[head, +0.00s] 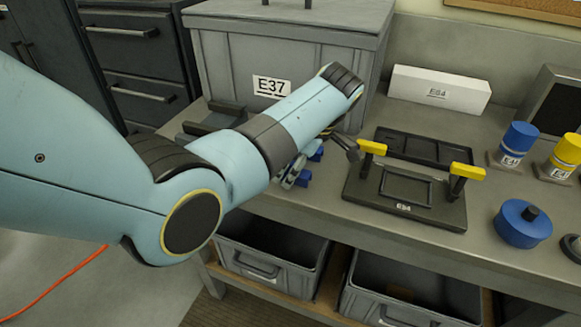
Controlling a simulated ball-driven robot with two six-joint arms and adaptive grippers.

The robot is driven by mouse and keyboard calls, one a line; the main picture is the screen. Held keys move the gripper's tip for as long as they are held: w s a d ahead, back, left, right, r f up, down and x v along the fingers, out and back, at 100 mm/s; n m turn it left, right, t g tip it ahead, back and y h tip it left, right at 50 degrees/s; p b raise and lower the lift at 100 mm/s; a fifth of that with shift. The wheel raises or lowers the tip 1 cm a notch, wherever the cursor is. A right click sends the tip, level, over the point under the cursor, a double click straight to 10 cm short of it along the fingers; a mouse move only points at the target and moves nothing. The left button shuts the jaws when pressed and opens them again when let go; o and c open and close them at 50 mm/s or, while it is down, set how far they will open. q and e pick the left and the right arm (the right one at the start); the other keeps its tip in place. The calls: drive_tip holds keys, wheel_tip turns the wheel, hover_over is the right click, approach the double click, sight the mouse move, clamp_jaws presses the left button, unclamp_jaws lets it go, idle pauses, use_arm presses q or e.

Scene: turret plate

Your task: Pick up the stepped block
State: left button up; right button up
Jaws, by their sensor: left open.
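My left gripper (320,163) hangs over the bench, left of the black E94 fixture, with its fingers apart. My own arm hides much of it. A small blue piece (304,181) shows in parts behind and below the fingers, on or just above the bench. It may be the stepped block, but its full shape is hidden. I cannot tell whether the fingers touch it. My right gripper is out of view.
The black fixture (404,209) has two posts with yellow tops. A grey E37 bin (225,60) and a white box (438,90) stand behind. Blue and yellow cylinders and a blue round part (522,224) are at the right. Grey bins (265,262) sit below.

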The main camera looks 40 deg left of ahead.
use_arm(q)
drive_tip(key=shift+f, duration=0.1)
drive_tip(key=shift+c, duration=0.4)
clamp_jaws()
